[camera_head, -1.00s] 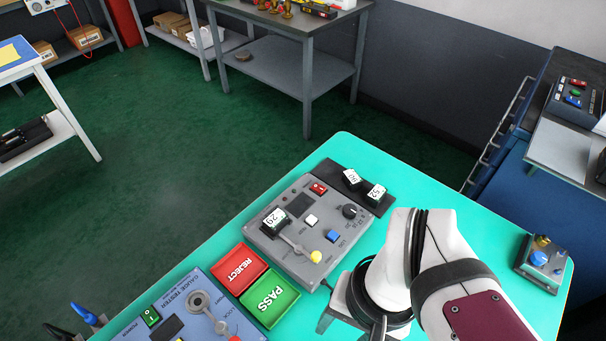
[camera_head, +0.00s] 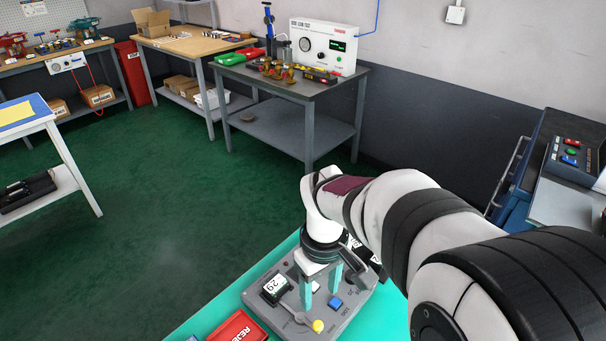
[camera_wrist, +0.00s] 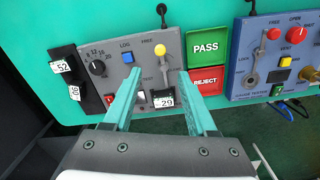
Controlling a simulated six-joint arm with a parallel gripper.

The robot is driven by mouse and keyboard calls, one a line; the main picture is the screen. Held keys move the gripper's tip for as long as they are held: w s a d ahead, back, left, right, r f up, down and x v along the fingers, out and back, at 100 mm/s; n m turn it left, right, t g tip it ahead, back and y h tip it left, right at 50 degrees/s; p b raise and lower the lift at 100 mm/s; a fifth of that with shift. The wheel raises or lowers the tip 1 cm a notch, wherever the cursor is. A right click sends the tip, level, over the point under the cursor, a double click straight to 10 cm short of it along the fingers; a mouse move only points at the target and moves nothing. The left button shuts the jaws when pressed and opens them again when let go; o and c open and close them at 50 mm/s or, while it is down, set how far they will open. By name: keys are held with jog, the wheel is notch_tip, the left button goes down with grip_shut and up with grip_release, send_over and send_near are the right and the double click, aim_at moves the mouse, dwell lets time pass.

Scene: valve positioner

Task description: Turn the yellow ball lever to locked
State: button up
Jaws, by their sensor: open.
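The yellow ball lever (camera_head: 318,326) is on the grey panel (camera_head: 357,309). In the wrist view its yellow ball (camera_wrist: 161,50) is at the panel's far edge by the word FREE, with the lever's shaft running back toward me. My gripper (camera_head: 320,297) points down over the panel, its teal fingers apart. In the wrist view my gripper (camera_wrist: 160,71) has one finger on each side of the lever's line, and the ball shows beyond the fingertips. I see no contact with the lever. No locked mark is readable on the grey panel.
A block marked 29 (camera_wrist: 163,100) sits on the panel beside the lever. A black dial (camera_wrist: 97,67) and blue button (camera_wrist: 127,58) are left of it.

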aim_at(318, 324)
notch_tip(318, 324, down, 12)
jog(key=shift+s+r, duration=0.1)
jog(key=shift+r, duration=0.1)
grip_shut()
